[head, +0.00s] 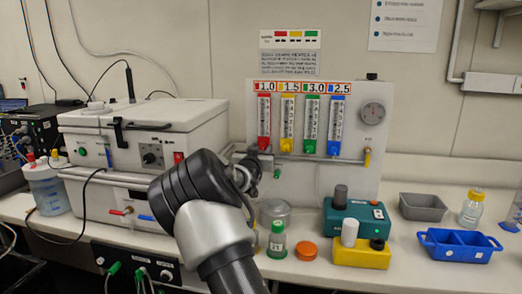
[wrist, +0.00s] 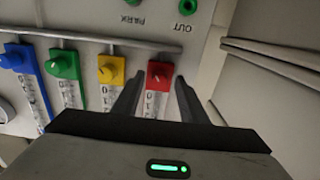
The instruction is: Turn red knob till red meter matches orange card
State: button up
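The red knob (wrist: 159,72) sits on a red block at the end of the red meter (wrist: 153,103) in the wrist view. My gripper (wrist: 160,80) is open, its two fingers either side of the red knob's block, with a gap on each side; I cannot tell how far their tips are from the panel. In the head view, the red meter (head: 264,118) is leftmost on the panel, under a red tag reading 1.0 (head: 264,87). Its float level is too small to read. My wrist hides part of the panel's lower left.
Yellow (head: 287,118), green (head: 310,118) and blue (head: 334,120) meters stand beside the red one. A pipe (head: 330,158) runs below them. Bottles, a teal device (head: 355,222), an orange lid (head: 306,250) and a blue tray (head: 430,250) crowd the bench front.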

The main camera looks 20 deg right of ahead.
grip_shut()
jog(key=shift+n, duration=0.3)
jog(key=n+p, duration=0.1)
jog(key=n, duration=0.6)
jog(key=shift+f, duration=0.1)
jog(key=n+b, duration=0.1)
jog(key=n, duration=0.3)
jog(key=shift+n+b, duration=0.5)
jog(key=shift+n, duration=0.7)
